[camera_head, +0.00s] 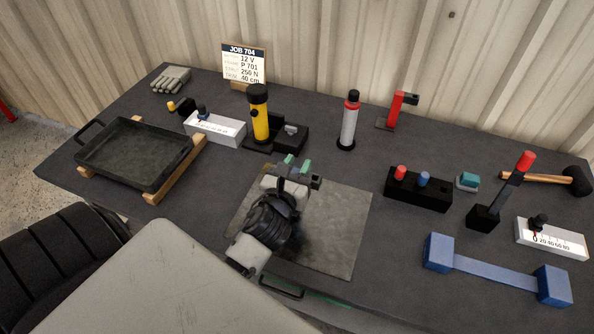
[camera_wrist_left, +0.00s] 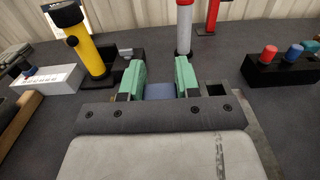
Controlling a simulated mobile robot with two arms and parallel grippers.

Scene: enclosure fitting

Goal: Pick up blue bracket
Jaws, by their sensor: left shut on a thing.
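My left gripper (camera_head: 297,165), with green fingertips, is over the far edge of the grey mat. In the left wrist view the gripper (camera_wrist_left: 160,82) is shut on a blue piece (camera_wrist_left: 160,91) between its fingers. Most of this piece is hidden, so I cannot tell its full shape. A long blue bracket-like bar (camera_head: 495,268) with a block at each end lies at the table's right front, apart from the gripper. My right gripper is not in view.
The grey mat (camera_head: 345,220) lies under my left wrist. A yellow cylinder (camera_head: 258,115), a white cylinder (camera_head: 349,122) and a red upright piece (camera_head: 395,108) stand behind. A black button box (camera_head: 418,190) and a lever (camera_head: 500,195) stand right. A black tray (camera_head: 135,155) is left.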

